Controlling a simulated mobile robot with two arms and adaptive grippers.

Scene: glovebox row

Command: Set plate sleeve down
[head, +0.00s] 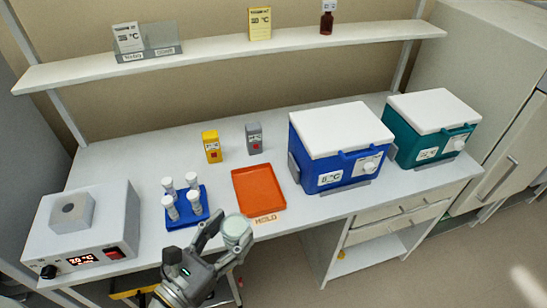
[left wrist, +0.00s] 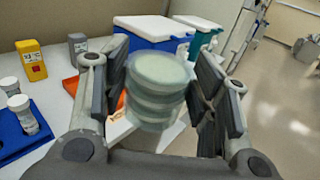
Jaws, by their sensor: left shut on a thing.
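The plate sleeve (head: 237,226) is a stack of pale round dishes with a greenish-white top. In the head view it is at the table's front edge, just left of the HOLD label (head: 265,219). My left gripper (head: 227,236) is shut on it. In the left wrist view the sleeve (left wrist: 158,92) stands roughly upright between the two fingers of the gripper (left wrist: 160,98). Its underside and any gap below it cannot be made out. An orange tray (head: 259,188) lies behind the HOLD label, empty. My right gripper is not in view.
A blue rack (head: 184,222) with several white-capped jars is left of the sleeve, beside a heater box (head: 88,228). Yellow (head: 212,147) and grey (head: 254,138) containers stand behind the tray. Blue (head: 340,150) and teal (head: 432,128) coolers are to the right.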

